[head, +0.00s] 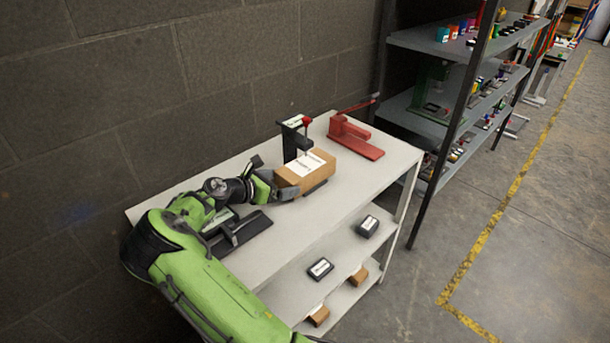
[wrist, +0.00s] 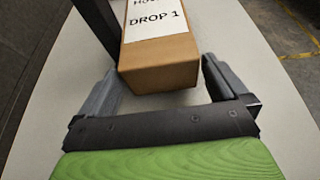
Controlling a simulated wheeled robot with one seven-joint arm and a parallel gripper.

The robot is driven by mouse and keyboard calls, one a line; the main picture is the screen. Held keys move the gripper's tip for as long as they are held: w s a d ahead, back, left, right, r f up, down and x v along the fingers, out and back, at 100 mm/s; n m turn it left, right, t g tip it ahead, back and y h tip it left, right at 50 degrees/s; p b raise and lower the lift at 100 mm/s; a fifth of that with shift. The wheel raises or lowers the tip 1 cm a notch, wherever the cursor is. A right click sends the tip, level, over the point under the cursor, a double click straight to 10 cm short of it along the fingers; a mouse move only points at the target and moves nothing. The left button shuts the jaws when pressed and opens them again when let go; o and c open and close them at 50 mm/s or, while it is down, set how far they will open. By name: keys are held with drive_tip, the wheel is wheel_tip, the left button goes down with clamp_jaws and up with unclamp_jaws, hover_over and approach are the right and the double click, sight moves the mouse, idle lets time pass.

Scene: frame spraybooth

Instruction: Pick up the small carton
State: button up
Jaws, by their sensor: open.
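The small carton (head: 307,172) is a brown box with a white label on top, on the upper shelf of a light grey table (head: 262,253). In the wrist view the carton (wrist: 158,58) shows its near end, and the label reads "DROP 1". My gripper (wrist: 157,82) is open, its two grey fingers pointing toward the carton. The near end of the carton sits at the mouth of the fingers, with gaps on both sides. In the head view my gripper (head: 280,187) is at the carton's left end, and its fingertips are partly hard to see.
A black stand with a red knob (head: 294,138) rises close behind the carton. A red tool (head: 354,138) stands farther right. A dark flat fixture (head: 240,232) lies under my arm. Black boxes (head: 320,268) sit on a lower shelf. A loaded rack (head: 450,90) stands beyond the table.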

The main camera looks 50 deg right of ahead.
sight(292, 175)
drive_tip(key=b+x, duration=0.1)
drive_tip(key=x, duration=0.4)
drive_tip(key=shift+d+f, duration=0.15)
drive_tip(key=shift+d, duration=0.1)
drive_tip(key=shift+a, duration=0.1)
drive_tip(key=shift+c, duration=0.6)
drive_tip(key=c, duration=0.9)
drive_tip(key=shift+r, duration=0.25)
drive_tip(key=shift+r+p, duration=0.55)
drive_tip(key=shift+p, duration=0.2)
drive_tip(key=shift+r+p, duration=0.2)
drive_tip(key=shift+p, duration=0.1)
